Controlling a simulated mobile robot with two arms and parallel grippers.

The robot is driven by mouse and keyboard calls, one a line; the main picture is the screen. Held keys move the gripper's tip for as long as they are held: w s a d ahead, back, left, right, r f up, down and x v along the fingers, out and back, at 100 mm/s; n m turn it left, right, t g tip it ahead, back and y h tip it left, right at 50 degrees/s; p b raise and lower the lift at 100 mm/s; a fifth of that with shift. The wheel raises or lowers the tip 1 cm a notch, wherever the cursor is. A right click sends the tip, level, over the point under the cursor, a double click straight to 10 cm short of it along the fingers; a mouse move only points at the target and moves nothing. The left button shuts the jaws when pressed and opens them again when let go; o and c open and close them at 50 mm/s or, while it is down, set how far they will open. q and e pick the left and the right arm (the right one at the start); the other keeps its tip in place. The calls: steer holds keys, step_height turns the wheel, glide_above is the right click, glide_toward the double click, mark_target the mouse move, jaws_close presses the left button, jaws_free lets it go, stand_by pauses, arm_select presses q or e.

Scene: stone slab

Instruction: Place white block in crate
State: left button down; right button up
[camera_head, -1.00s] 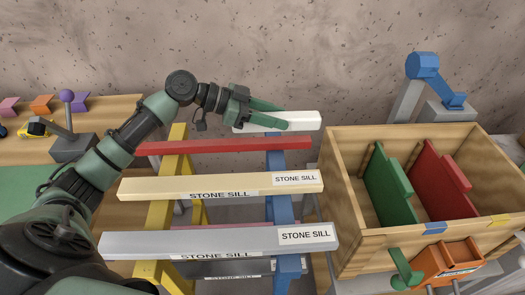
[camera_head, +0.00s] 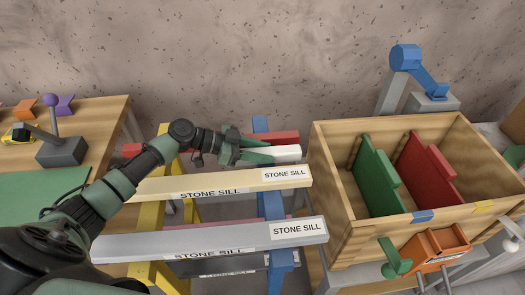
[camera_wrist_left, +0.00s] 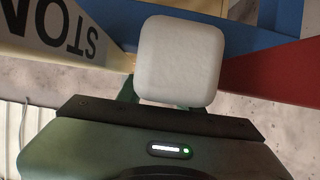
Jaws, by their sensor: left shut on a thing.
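The white block (camera_head: 288,153) is held in my left gripper (camera_head: 262,152), whose green fingers are shut on it. It is in front of the red bar (camera_head: 278,137), left of the crate and outside it. In the left wrist view the white block's squared end (camera_wrist_left: 180,60) faces the camera between the fingers. The wooden crate (camera_head: 340,212) stands at the right, open on top, with a green panel (camera_head: 375,178) and a red panel (camera_head: 424,172) upright inside. My right gripper is not in view.
A cream stone sill (camera_head: 222,184) and a grey stone sill (camera_head: 215,240) lie across yellow and blue supports in front of the block. A blue-armed device (camera_head: 406,58) stands behind the crate. An orange item (camera_head: 435,247) is at the crate's front.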

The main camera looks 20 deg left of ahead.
arm_select(q)
steer(key=shift+f, duration=0.1)
steer(key=c, duration=0.9)
jaws_free()
